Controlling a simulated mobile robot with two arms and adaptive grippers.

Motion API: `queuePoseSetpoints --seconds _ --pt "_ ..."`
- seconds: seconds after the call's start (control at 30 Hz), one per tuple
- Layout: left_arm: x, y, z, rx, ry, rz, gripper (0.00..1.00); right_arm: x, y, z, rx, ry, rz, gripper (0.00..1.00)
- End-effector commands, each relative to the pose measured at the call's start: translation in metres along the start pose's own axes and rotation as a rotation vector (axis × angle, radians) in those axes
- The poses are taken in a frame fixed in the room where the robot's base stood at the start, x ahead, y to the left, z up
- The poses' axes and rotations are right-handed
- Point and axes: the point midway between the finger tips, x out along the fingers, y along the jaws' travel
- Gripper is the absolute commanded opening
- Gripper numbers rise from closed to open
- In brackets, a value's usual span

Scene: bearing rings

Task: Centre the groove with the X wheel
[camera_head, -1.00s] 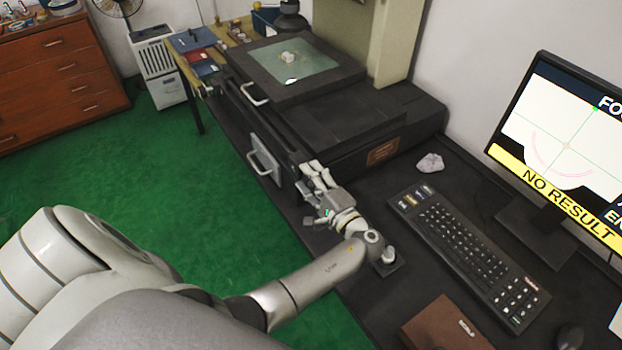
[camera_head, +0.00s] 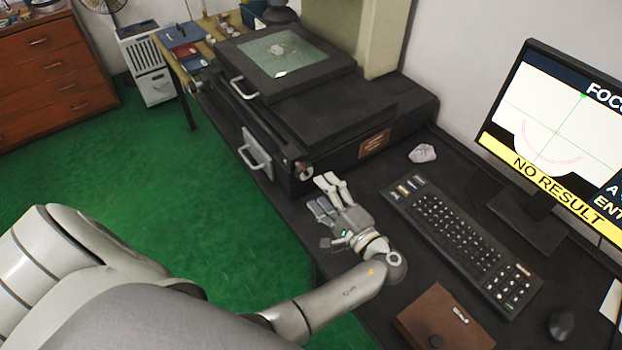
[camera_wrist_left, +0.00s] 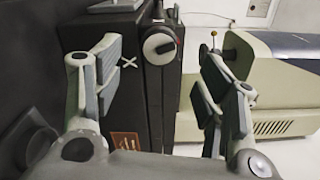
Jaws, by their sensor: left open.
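The X wheel (camera_head: 303,170) is a small knob with a dark and reddish centre at the near end of the dark measuring machine. In the left wrist view the X wheel (camera_wrist_left: 160,48) shows as a pale-rimmed disc, with a white X mark (camera_wrist_left: 127,61) beside it. My left gripper (camera_head: 322,190) is open and empty, just short of the wheel and apart from it. In the wrist view its fingers (camera_wrist_left: 163,72) stand either side of the wheel. The monitor (camera_head: 550,140) shows a pink groove arc below the crosshair centre and "NO RESULT". My right gripper is out of view.
A keyboard (camera_head: 460,240), a brown box (camera_head: 442,318), a mouse (camera_head: 560,324) and a pale crumpled piece (camera_head: 422,153) lie on the dark bench. Green floor lies left of the bench.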

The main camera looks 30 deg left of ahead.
Motion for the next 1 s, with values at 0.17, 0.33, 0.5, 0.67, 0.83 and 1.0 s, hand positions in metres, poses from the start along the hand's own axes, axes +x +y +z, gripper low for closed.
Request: queuePoseSetpoints --seconds 0.17,0.33,0.5,0.67,0.83,1.0 --pt "-0.025 0.0 0.0 0.0 0.0 0.0 0.65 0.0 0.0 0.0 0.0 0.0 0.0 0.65" --pt "-0.033 0.0 0.0 0.0 -0.001 0.0 0.65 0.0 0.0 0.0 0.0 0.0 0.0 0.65" --pt "-0.034 0.0 0.0 0.0 -0.001 0.0 0.65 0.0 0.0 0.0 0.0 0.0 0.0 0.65" --pt "-0.034 0.0 0.0 0.0 -0.001 -0.001 0.65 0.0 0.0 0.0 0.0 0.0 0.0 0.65" --pt "-0.033 0.0 0.0 0.0 -0.001 -0.001 0.65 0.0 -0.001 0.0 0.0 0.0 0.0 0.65" --pt "-0.033 0.0 0.0 0.0 -0.001 -0.001 0.65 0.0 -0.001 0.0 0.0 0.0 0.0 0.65"
